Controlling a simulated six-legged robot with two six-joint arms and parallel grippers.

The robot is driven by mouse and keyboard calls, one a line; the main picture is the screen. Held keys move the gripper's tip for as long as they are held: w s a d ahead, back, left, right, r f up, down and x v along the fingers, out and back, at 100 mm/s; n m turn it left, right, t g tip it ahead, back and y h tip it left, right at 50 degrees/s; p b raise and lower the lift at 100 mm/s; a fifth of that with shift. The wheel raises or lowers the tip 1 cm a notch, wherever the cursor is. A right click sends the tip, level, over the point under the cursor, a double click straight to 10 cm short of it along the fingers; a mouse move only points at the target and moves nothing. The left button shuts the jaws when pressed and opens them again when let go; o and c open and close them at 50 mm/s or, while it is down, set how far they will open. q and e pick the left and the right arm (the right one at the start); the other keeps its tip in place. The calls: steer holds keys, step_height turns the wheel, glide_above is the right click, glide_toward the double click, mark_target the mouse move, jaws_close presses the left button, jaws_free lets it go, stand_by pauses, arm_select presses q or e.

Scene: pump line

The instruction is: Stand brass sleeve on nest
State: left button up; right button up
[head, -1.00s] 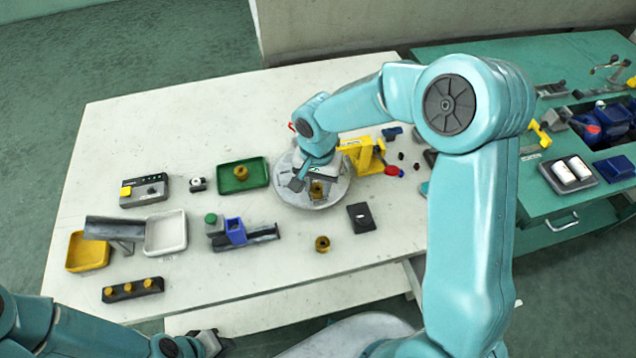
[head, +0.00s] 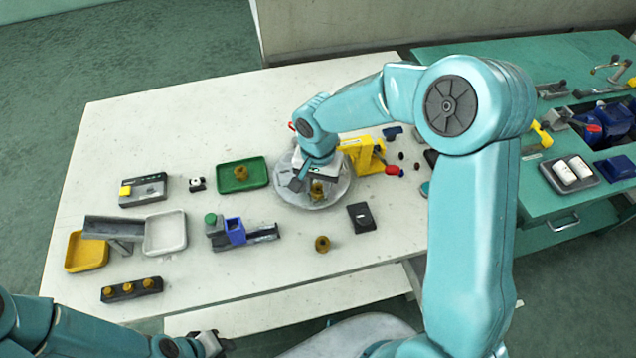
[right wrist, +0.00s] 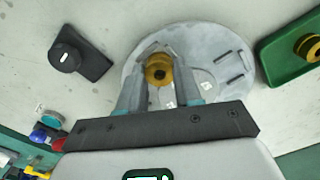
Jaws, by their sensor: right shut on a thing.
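A short brass sleeve (head: 317,188) is over the near part of the round grey plate (head: 339,195), which carries the nest. My right gripper (right wrist: 159,80) is shut on the brass sleeve (right wrist: 158,66), its two fingers on either side. In the right wrist view the sleeve shows its round end with a dark hole, and grey fixture edges lie around it on the plate (right wrist: 225,65). I cannot tell whether the sleeve touches the nest, as the fingers hide its lower part. My left gripper (head: 212,343) is at the bottom edge, away from the sleeve; its jaws are unclear.
Another brass piece (head: 322,243) stands on the white table, and one sits in the green tray (head: 231,187). A black block (head: 361,217) lies right of the plate. A blue-and-grey fixture (head: 236,231) is left.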

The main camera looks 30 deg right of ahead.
stand_by(0.3)
steer(key=o, duration=1.5)
steer(key=shift+r+p, duration=2.15)
steer(key=shift+r, duration=1.35)
steer(key=shift+f, duration=0.1)
steer(key=shift+s, duration=0.1)
